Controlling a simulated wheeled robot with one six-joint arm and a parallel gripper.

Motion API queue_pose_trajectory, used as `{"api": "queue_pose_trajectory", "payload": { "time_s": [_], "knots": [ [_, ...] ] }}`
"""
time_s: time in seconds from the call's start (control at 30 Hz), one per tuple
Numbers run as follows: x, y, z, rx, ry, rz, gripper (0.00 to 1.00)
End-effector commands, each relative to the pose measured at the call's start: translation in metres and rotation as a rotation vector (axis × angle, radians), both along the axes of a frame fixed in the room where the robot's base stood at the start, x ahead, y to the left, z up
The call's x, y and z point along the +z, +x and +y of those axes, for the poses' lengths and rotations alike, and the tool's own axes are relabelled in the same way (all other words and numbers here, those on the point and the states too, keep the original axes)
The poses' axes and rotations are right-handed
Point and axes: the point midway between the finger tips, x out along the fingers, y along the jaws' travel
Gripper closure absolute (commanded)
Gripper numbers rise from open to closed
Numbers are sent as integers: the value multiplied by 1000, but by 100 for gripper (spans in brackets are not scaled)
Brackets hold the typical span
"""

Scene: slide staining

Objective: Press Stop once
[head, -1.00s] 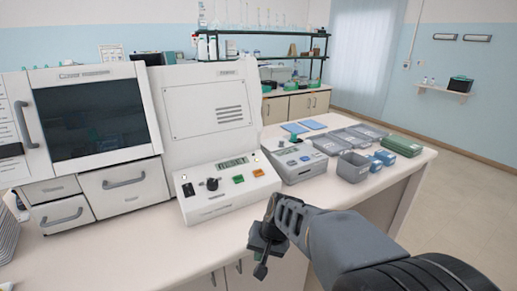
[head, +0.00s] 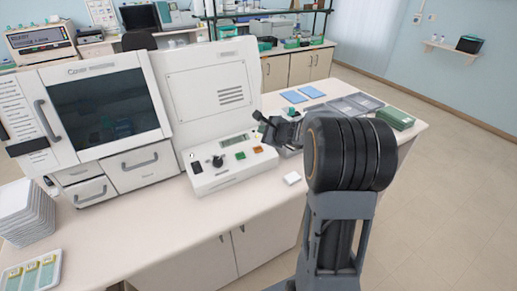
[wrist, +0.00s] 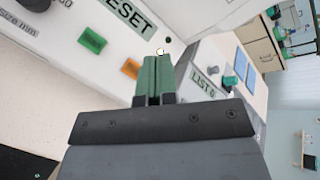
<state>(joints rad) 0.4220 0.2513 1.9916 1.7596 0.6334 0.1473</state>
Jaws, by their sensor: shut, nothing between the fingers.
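The white control box (head: 232,166) stands on the bench, with a black knob (head: 217,161), a display (head: 234,140), a green button (head: 240,155) and an orange button (head: 258,149). Button labels are too small to read, so I cannot tell which is Stop. My gripper (head: 259,117) is over the box's right end, near the orange button. In the wrist view, its green fingertips (wrist: 160,54) are together and empty, just right of the orange button (wrist: 130,68). Contact with the box is not visible.
A grey device marked "LIST" (wrist: 205,82) is right of the box. The bench front is mostly clear.

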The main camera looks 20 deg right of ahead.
Motion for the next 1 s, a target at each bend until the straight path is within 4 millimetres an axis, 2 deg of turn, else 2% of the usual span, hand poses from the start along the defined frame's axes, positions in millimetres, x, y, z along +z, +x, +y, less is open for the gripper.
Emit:
{"api": "queue_pose_trajectory", "payload": {
  "time_s": [0.2,0.37,0.87,1.0],
  "knots": [
    [-1,0,0,2,-1,0,100],
    [-10,2,1,2,0,1,100],
    [-68,22,3,3,-2,0,100],
    [-77,26,4,4,-3,0,100]
  ]
}}
